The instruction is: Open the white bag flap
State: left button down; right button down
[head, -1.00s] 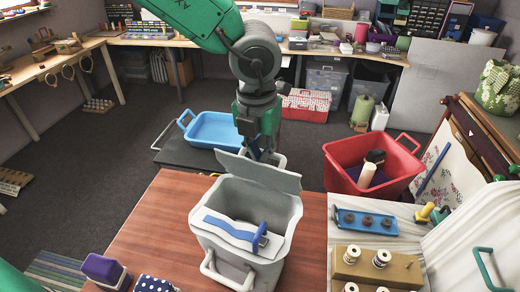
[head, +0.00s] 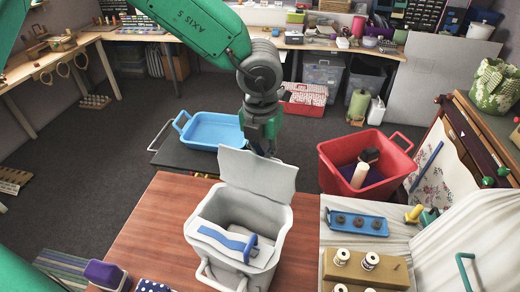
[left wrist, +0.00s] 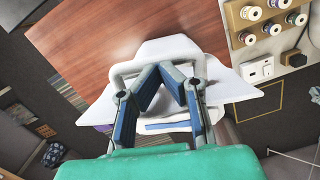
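The white bag (head: 231,259) stands on the wooden table, with a loop handle on its near side. Its flap (head: 257,173) stands up at the bag's far edge, tilted slightly back, so the bag's top shows. A white panel with a blue strip (head: 226,238) and a blue upright handle piece lies across the opening. My left gripper (head: 263,146) points down just behind the flap, which hides its fingertips; I cannot tell whether they touch. In the left wrist view the gripper's tips (left wrist: 160,71) come together above the bag, with nothing seen between them. My right gripper is not in view.
A red bin (head: 367,165) stands to the right, holding a white roll. A blue tray (head: 213,131) lies beyond the table. A spool block (head: 368,270) and a small blue tray (head: 358,223) sit right of the bag.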

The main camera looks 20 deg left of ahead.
pick_arm(q)
notch_tip(320, 180, up, 12)
jog(key=s+d, duration=0.1)
jog(key=d, duration=0.1)
jog(key=shift+d, duration=0.15)
dwell(0.5)
